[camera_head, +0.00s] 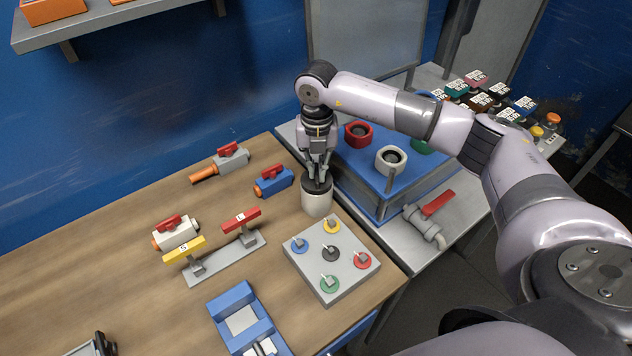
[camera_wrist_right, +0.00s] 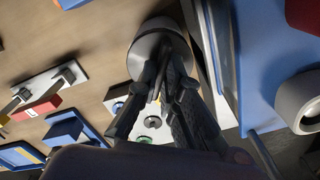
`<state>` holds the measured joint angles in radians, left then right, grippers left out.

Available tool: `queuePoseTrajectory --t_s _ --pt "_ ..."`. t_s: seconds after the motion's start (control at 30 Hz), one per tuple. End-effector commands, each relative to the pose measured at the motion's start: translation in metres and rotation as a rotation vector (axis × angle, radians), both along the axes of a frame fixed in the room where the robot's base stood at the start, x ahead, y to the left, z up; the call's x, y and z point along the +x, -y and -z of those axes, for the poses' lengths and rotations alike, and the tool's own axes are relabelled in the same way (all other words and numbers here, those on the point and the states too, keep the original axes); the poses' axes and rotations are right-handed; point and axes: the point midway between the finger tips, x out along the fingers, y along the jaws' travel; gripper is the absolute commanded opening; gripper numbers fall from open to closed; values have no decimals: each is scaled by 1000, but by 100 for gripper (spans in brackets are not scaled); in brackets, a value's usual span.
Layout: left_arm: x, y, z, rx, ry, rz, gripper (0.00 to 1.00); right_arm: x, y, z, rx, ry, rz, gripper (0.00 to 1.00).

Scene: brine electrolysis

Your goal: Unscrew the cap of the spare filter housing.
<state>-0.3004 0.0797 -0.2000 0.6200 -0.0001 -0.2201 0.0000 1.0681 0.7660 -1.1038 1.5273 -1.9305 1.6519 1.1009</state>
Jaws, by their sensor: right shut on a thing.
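The spare filter housing (camera_head: 318,201) is a short whitish cylinder with a dark top, standing upright on the wooden table near its right edge. My right gripper (camera_head: 319,180) points down over it and is shut on the dark cap at its top. In the right wrist view, the fingers (camera_wrist_right: 165,92) close together at the housing (camera_wrist_right: 158,32), and they hide much of the cap. I cannot tell whether the cap has turned. My left gripper does not show.
A grey plate with coloured knobs (camera_head: 340,284) lies just in front of the housing. Valves with red handles, one on a blue body (camera_head: 273,182), lie to the left. A blue-topped unit with coloured ports (camera_head: 375,194) stands close on the right. Free wood (camera_head: 110,300) shows at left.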

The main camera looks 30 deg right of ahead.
Motion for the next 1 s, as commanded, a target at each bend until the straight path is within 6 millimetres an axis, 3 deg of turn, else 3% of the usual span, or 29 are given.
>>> queuePoseTrajectory --t_s 0.33,0.7,1.0 --pt "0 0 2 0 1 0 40 1 0 0 0 2 -34 0" --pt "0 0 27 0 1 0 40 1 1 1 -2 2 -469 0" --pt "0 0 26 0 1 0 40 1 0 -1 -1 2 -509 0"
